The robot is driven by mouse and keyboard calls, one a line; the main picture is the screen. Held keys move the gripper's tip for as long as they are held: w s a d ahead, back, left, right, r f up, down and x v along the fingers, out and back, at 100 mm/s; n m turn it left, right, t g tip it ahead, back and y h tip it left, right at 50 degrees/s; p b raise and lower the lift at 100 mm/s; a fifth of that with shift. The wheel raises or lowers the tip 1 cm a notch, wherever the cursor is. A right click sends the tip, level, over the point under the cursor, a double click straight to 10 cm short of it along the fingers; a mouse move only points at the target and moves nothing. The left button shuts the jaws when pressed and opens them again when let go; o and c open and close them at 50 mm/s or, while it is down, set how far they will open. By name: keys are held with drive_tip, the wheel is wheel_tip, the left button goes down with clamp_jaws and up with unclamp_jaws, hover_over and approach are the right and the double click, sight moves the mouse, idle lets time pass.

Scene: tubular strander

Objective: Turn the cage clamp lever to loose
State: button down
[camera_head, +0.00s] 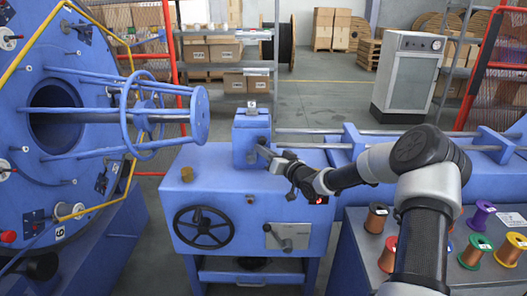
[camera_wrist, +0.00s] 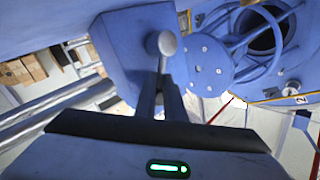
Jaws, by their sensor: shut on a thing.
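A blue clamp block (camera_head: 251,135) stands on top of the blue machine housing, to the right of the cage's round end plate (camera_head: 200,114). A grey lever (camera_head: 264,152), which I take for the cage clamp lever, comes out of the block's side toward my gripper (camera_head: 279,161). In the wrist view the lever shows as a round grey end and a thin shaft (camera_wrist: 162,45) against the blue block (camera_wrist: 128,50). My gripper (camera_wrist: 167,98) is shut on the lever's shaft. The fingers hide part of the lever, and its marked positions cannot be read.
The machine's front has a black handwheel (camera_head: 201,228) and a grey plate with another handle (camera_head: 287,237). Steel rods (camera_head: 310,131) run right behind my arm. A bench with coloured spools (camera_head: 481,216) is at right. The large blue disc (camera_head: 95,60) fills the left.

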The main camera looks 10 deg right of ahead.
drive_tip(key=w+a+r+n+g+h+b, duration=0.1)
drive_tip(key=a+r+n+g+h+b, duration=0.1)
drive_tip(key=a+n+g+h, duration=0.2)
drive_tip(key=shift+w+a+n+h+b, duration=0.3)
drive_tip(key=shift+a+n+h, duration=0.6)
drive_tip(key=shift+a+n, duration=0.55)
drive_tip(key=shift+d+r+n, duration=0.1)
drive_tip(key=shift+d+n, duration=0.05)
drive_tip(key=shift+n, duration=0.1)
drive_tip(key=c, duration=1.8)
unclamp_jaws()
drive_tip(key=shift+g, duration=0.3)
drive_tip(key=shift+c, duration=0.2)
drive_tip(key=shift+s, duration=0.1)
drive_tip(key=shift+f, duration=0.2)
drive_tip(key=p+v, duration=0.4)
drive_tip(key=v, duration=1.3)
drive_tip(key=shift+s+p, duration=0.2)
drive_tip(key=shift+p, duration=0.2)
